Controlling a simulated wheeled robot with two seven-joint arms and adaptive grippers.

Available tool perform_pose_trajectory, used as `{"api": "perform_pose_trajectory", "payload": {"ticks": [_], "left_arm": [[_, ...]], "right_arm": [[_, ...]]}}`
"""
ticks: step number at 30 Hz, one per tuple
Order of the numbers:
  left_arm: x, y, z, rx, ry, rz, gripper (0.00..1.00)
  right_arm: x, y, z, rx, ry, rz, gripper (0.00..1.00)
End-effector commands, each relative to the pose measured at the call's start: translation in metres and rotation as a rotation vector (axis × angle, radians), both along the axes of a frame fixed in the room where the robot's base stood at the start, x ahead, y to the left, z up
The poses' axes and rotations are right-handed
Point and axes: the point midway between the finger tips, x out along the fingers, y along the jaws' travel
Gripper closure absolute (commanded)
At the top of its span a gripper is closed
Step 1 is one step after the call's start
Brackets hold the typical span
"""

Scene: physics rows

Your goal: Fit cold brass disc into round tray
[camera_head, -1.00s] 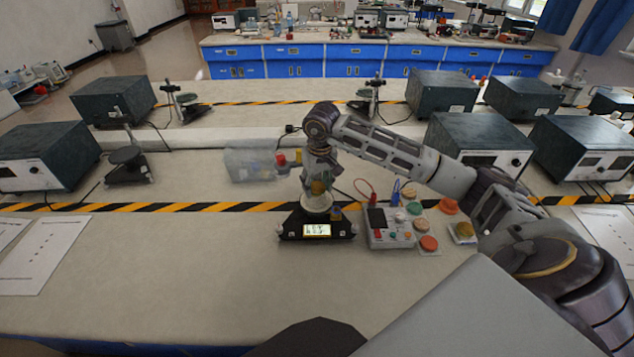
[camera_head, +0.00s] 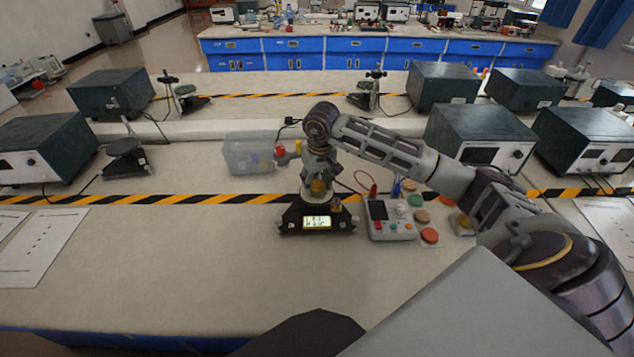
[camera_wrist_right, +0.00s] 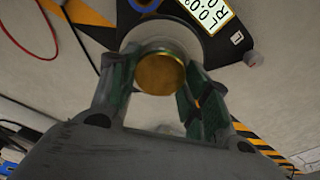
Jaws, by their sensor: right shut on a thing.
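The brass disc (camera_wrist_right: 160,73) is between the two green-padded fingers of my right gripper (camera_wrist_right: 155,95) in the right wrist view. The gripper is shut on it. In the head view, my right gripper (camera_head: 318,184) points down over a black instrument with a lit display (camera_head: 317,222). The pale round tray (camera_wrist_right: 158,32) is on top of this instrument and is partly covered by the disc and fingers in the wrist view. I cannot tell whether the disc touches the tray. My left gripper is not in view.
A grey control box (camera_head: 392,220) with leads and several coloured round pieces stand right of the instrument. A clear bin (camera_head: 248,156) stands behind left. Striped tape (camera_head: 150,200) crosses the table.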

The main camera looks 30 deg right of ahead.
Motion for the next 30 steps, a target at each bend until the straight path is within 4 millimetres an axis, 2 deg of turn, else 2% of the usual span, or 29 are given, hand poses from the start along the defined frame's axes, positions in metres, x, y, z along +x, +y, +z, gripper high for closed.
{"api": "perform_pose_trajectory", "payload": {"ticks": [7,17,30], "left_arm": [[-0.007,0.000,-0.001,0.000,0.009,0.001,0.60],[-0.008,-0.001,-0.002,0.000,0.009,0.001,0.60],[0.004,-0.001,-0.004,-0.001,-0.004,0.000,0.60]], "right_arm": [[0.000,0.000,0.001,0.000,-0.001,0.000,0.87],[0.000,0.000,-0.001,0.000,-0.002,0.000,0.87],[0.000,0.000,-0.004,0.000,-0.002,0.000,0.87]]}}
